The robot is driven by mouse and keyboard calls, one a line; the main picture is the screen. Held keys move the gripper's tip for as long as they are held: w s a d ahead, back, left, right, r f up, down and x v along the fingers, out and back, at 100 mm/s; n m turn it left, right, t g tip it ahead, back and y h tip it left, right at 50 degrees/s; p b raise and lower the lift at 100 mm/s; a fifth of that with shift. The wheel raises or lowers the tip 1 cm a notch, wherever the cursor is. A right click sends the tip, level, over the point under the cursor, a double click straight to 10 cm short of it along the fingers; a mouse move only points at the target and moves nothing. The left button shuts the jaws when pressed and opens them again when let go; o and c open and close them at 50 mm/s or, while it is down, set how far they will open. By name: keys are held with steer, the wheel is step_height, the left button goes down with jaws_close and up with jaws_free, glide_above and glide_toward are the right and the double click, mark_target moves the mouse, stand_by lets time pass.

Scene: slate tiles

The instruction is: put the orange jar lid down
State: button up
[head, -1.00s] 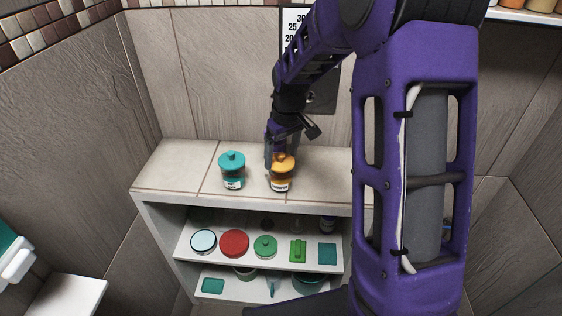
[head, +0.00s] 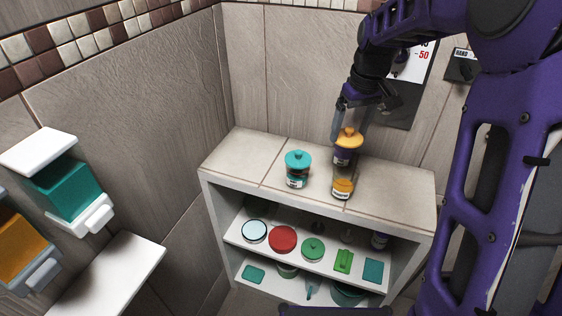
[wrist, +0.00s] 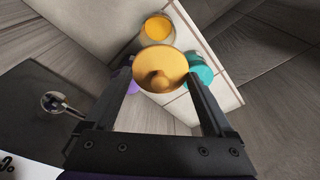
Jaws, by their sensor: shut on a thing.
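The orange jar lid (head: 348,137), round with a knob, is in the jaws of my gripper (head: 350,127). It is held up in the air, apart from the glass jar with orange contents (head: 343,188). That jar stands open and upright on the unit's tiled top. In the wrist view the lid (wrist: 160,68) sits between the two fingers of my gripper (wrist: 160,76), knob toward the camera. The open jar (wrist: 157,29) shows beyond the lid, its rim clear.
A teal-lidded jar (head: 297,170) stands left of the open jar. A purple thing (head: 345,158), partly hidden, shows below the lid. Shelves under the top hold a red lid (head: 282,239), a green lid (head: 312,248) and other items. The right part of the top (head: 400,187) is bare.

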steer(key=w+a+f, duration=0.1)
steer(key=w+a, duration=0.1)
steer(key=a, duration=0.2)
steer(key=w+a+f, duration=0.1)
steer(key=w+a, duration=0.1)
steer(key=a, duration=0.2)
steer(key=w+a+f, duration=0.2)
steer(key=a, duration=0.2)
steer(key=shift+a+f+b, duration=0.1)
steer(key=shift+a+b, duration=0.05)
steer(key=shift+b, duration=0.2)
steer(key=w+a+f, duration=0.2)
steer(key=a+f, duration=0.1)
steer(key=a, duration=0.7)
glide_above(258, 169)
steer(key=f, duration=0.4)
steer(key=shift+s+d+f+b, duration=0.2)
steer(key=shift+f+b, duration=0.1)
steer(key=shift+f, duration=2.9)
steer(key=shift+f, duration=0.2)
steer(key=o, duration=1)
steer(key=r, duration=0.4)
steer(key=s+r, duration=0.1)
steer(key=r, duration=0.7)
steer(key=shift+s+d+r, duration=0.15)
steer(key=shift+s+d, duration=0.15)
steer(key=shift+d, duration=0.1)
